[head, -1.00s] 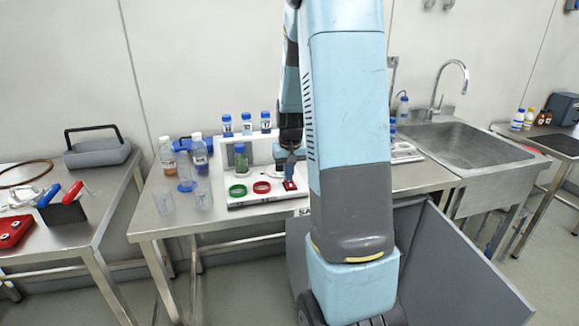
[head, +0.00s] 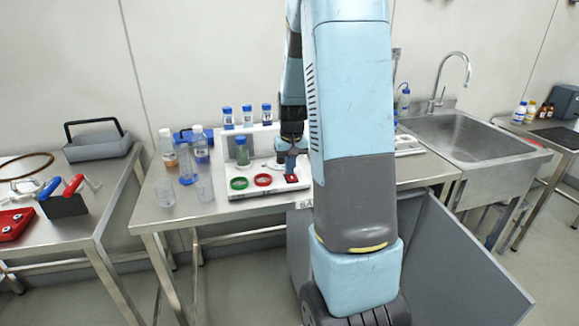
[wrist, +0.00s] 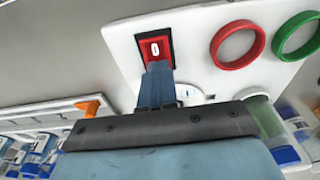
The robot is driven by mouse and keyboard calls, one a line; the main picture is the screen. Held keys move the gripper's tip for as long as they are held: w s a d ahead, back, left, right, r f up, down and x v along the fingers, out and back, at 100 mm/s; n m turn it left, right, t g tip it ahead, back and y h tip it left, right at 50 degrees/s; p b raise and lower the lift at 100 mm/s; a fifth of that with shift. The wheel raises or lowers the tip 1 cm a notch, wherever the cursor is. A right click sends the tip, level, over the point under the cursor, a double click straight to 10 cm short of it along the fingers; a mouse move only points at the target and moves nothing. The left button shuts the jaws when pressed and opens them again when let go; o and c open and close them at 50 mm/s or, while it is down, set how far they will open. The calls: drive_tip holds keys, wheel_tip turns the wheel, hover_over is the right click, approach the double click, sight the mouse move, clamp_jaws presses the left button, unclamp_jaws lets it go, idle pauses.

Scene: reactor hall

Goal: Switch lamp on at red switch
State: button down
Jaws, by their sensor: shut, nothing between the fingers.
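The red switch (wrist: 155,49) sits in a dark frame on a white panel (wrist: 195,28) in the wrist view, with a white mark on its face. In the head view the red switch (head: 291,178) shows at the right end of the panel's front. My gripper (wrist: 158,68) is shut and empty. Its fingertips are at the near edge of the switch in the wrist view; I cannot tell whether they touch it. In the head view my gripper (head: 290,170) points down at the switch. I cannot make out a lamp for certain.
A red ring (head: 263,180) and a green ring (head: 239,183) lie beside the switch on the panel. A jar with green contents (head: 242,152) stands behind them. Bottles and clear beakers (head: 205,188) stand to the left. A sink (head: 470,140) is at the right.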

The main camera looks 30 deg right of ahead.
sight(292, 177)
drive_tip(key=shift+s+a+r, duration=0.15)
drive_tip(key=shift+s, duration=0.45)
drive_tip(key=shift+r, duration=0.1)
wheel_tip(292, 177, up, 14)
drive_tip(key=s, duration=0.2)
drive_tip(key=shift+a+f, duration=0.25)
drive_tip(key=shift+a, duration=0.05)
drive_tip(key=shift+w+d, duration=0.25)
drive_tip(key=shift+w, duration=0.45)
drive_tip(key=shift+f, duration=0.1)
